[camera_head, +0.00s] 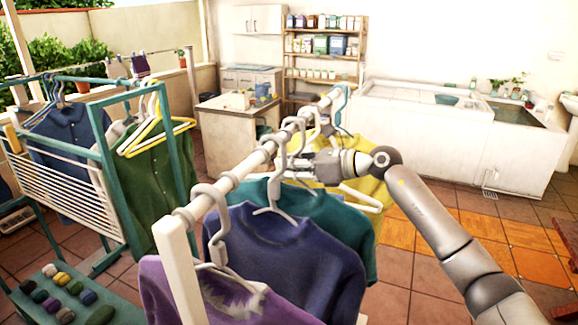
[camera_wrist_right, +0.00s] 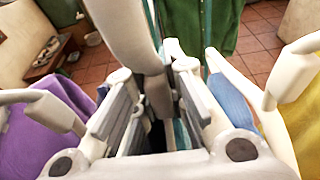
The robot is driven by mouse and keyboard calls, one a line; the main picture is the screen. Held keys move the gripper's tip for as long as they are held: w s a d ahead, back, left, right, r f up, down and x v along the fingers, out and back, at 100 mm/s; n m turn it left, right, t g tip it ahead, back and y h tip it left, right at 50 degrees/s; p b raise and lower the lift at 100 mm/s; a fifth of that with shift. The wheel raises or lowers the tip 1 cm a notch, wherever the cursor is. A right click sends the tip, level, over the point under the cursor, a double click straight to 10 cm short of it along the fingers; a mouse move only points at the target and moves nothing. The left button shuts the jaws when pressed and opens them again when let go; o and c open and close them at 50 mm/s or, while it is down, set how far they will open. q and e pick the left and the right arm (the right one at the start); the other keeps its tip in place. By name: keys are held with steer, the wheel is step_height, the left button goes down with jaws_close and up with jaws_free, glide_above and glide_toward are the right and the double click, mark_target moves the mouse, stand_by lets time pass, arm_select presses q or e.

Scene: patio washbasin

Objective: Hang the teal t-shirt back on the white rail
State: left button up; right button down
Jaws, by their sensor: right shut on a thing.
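The teal t-shirt (camera_head: 345,222) hangs from a hanger at the white rail (camera_head: 262,155), between a dark blue shirt and a yellow shirt. My right gripper (camera_head: 300,163) reaches in from the right, just under the rail, at the top of the teal t-shirt. In the right wrist view its fingers (camera_wrist_right: 155,115) are shut around the neck of the pale hanger (camera_wrist_right: 128,42). A bit of teal cloth shows between the fingers. Whether the hook bears on the rail is hard to tell. My left gripper is not in view.
A dark blue shirt (camera_head: 285,258) and a purple shirt (camera_head: 215,292) hang nearer on the rail; a yellow shirt (camera_head: 358,160) hangs beyond. A teal rack (camera_head: 122,178) with a green shirt (camera_head: 160,170) stands left. The tiled floor at right is clear.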

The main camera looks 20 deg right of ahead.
steer(key=c, duration=1.4)
jaws_free()
steer(key=shift+s+d+f+b, duration=0.15)
steer(key=shift+s+d+b, duration=0.1)
steer(key=shift+b, duration=0.05)
steer(key=s+d+b, duration=0.6)
steer(key=s+b, duration=0.1)
steer(key=shift+s+d+f+b, duration=0.1)
steer(key=shift+s+d+b, duration=0.15)
steer(key=shift+d+b, duration=0.1)
steer(key=shift+s+d, duration=0.25)
steer(key=shift+s, duration=0.05)
steer(key=shift+s+d+r+b, duration=0.15)
steer(key=shift+s+r+b, duration=0.1)
steer(key=shift+b, duration=0.1)
